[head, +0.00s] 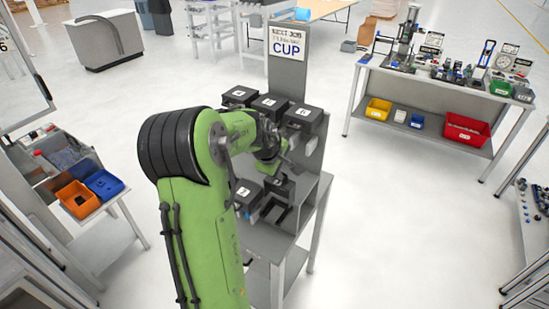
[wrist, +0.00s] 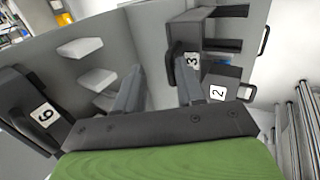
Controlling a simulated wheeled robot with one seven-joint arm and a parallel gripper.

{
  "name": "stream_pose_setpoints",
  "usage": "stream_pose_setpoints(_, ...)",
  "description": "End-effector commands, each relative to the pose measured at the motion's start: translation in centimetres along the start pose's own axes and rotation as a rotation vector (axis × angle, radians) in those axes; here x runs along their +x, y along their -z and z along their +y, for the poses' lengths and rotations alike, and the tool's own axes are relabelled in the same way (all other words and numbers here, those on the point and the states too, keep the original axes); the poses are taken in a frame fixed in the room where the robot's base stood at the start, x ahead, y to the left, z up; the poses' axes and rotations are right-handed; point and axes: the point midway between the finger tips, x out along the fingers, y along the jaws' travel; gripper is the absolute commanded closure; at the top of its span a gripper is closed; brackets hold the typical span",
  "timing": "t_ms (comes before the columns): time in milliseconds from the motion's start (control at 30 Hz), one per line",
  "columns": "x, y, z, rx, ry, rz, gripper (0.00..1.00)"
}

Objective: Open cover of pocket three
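The pocket marked 3 (wrist: 192,60) is a dark grey box with a black front part, at the upper middle of the wrist view. I cannot tell how far its cover stands open. My gripper (wrist: 158,70) is open, with its two grey fingers apart and nothing seen between them. The right fingertip is close to the black part beside the 3 label; I cannot tell whether they touch. In the head view my gripper (head: 272,165) is by the stand, partly hidden by my green arm.
Pocket 2 (wrist: 217,92) is just right of the right finger. Pocket 6 (wrist: 45,115) is at the left, with pale blocks (wrist: 80,48) on the panel between. The grey stand (head: 289,70) carries a CUP sign. A table with bins (head: 467,130) stands right, across open floor.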

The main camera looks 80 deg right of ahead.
Motion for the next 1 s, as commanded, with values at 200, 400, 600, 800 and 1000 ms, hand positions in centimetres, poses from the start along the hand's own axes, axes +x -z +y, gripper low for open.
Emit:
stream_pose_setpoints(200, -6.3, 0.1, 0.3, 0.005, -0.014, 0.007, 0.66)
stream_pose_setpoints(400, -11.6, 0.3, 0.2, 0.002, -0.012, 0.009, 0.66)
stream_pose_setpoints(600, -14.2, 0.2, 0.1, 0.002, -0.011, 0.004, 0.66)
stream_pose_setpoints(800, -14.4, 0.2, 0.1, 0.001, -0.011, 0.004, 0.66)
stream_pose_setpoints(1000, -14.0, 0.9, -0.1, 0.015, 0.000, 0.022, 0.87)
